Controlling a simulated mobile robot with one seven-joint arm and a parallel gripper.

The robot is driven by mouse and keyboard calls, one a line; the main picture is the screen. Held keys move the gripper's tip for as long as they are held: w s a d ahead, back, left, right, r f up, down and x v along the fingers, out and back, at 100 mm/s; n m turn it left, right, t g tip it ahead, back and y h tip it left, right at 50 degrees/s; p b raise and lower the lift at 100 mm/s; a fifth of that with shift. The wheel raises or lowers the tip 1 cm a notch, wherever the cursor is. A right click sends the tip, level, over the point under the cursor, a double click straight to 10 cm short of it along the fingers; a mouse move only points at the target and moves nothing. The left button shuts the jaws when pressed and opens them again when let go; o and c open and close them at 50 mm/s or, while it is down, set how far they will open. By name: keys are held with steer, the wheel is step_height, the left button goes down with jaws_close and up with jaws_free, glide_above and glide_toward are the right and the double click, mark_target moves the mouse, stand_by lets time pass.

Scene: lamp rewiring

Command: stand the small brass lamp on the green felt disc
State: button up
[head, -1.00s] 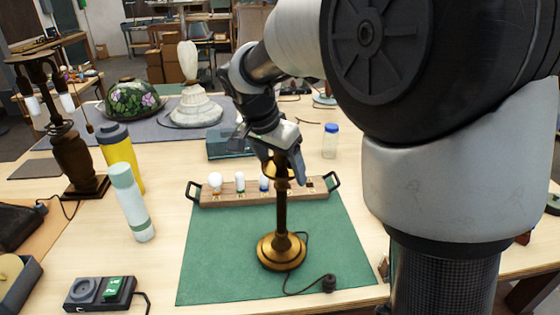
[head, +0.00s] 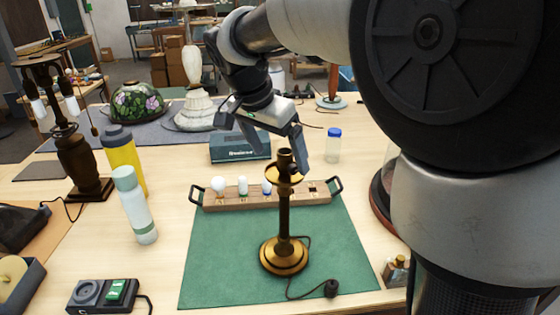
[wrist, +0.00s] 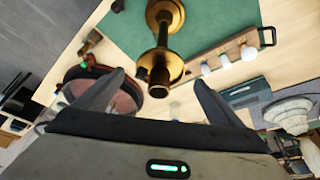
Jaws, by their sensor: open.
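The small brass lamp (head: 284,222) stands upright, without a shade, on a rectangular green mat (head: 225,270). In the wrist view the lamp (wrist: 162,50) is seen from its top end, with its top between the fingertips in the picture. My gripper (head: 272,148) is open and empty, above and behind the lamp's top in the head view. Its fingers also show open in the wrist view (wrist: 159,82), apart from the lamp. I cannot make out a green felt disc in either view.
A wooden bulb rack (head: 235,203) lies behind the lamp. A black cord and plug (head: 331,288) trail in front. A white-green bottle (head: 136,205), yellow bottle (head: 122,158) and dark lamp (head: 75,160) stand left. A blue-capped jar (head: 333,146) stands behind. My arm hides the right side.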

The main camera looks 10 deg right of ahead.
steer(key=v, duration=0.5)
steer(key=s+d+n+y, duration=0.2)
steer(key=s+d+n, duration=0.2)
steer(key=s+d, duration=0.45)
steer(key=s+f+n+t+y, duration=0.1)
steer(key=s+f+n, duration=0.4)
steer(key=s, duration=0.7)
steer(key=shift+s+d+f+t, duration=0.15)
steer(key=shift+d+f+t, duration=0.35)
steer(key=shift+f+t, duration=0.2)
